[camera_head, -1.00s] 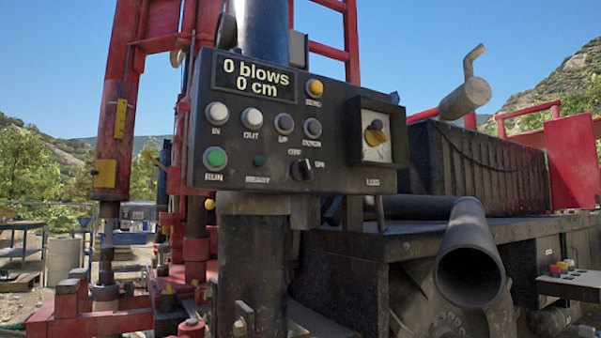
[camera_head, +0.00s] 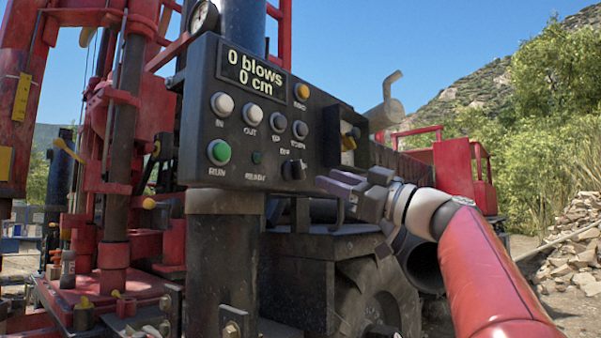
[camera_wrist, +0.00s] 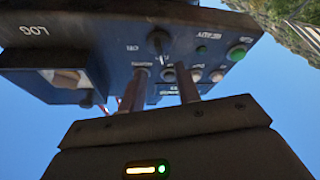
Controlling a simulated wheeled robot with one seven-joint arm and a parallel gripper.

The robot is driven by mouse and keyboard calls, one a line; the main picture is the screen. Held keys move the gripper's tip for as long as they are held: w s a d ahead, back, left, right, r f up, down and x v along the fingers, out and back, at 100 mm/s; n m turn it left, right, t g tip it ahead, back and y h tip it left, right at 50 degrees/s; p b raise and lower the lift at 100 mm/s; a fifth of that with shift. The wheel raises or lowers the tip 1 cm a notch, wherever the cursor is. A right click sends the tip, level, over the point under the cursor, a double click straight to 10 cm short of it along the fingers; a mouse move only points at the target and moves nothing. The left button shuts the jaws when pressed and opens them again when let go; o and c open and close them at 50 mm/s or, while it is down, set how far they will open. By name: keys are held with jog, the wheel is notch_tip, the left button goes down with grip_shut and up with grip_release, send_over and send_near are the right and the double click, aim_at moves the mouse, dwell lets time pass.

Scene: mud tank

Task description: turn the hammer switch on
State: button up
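The black control panel (camera_head: 225,110) stands in the middle of the head view. A small black rotary switch (camera_head: 294,169) sits at its lower right, with labels around it too small to read surely. It also shows in the wrist view (camera_wrist: 158,42), seen upside down. My gripper (camera_head: 332,182) is just right of and slightly below the black switch. In the wrist view, its two fingers (camera_wrist: 161,72) are apart, empty, and point at the panel with the switch ahead between them.
A green RUN button (camera_head: 219,152), white IN and OUT buttons and smaller grey buttons share the panel. The display (camera_head: 254,72) reads 0 blows, 0 cm. A red rig frame (camera_head: 110,120) stands left; a big tyre (camera_head: 375,295) and dark pipe lie below. A rock pile (camera_head: 575,245) lies right.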

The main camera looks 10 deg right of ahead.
aim_at(303, 170)
jog(key=p+x, duration=0.1)
jog(key=x, duration=0.5)
jog(key=shift+p, duration=0.4)
jog(key=shift+c, duration=0.4)
grip_shut()
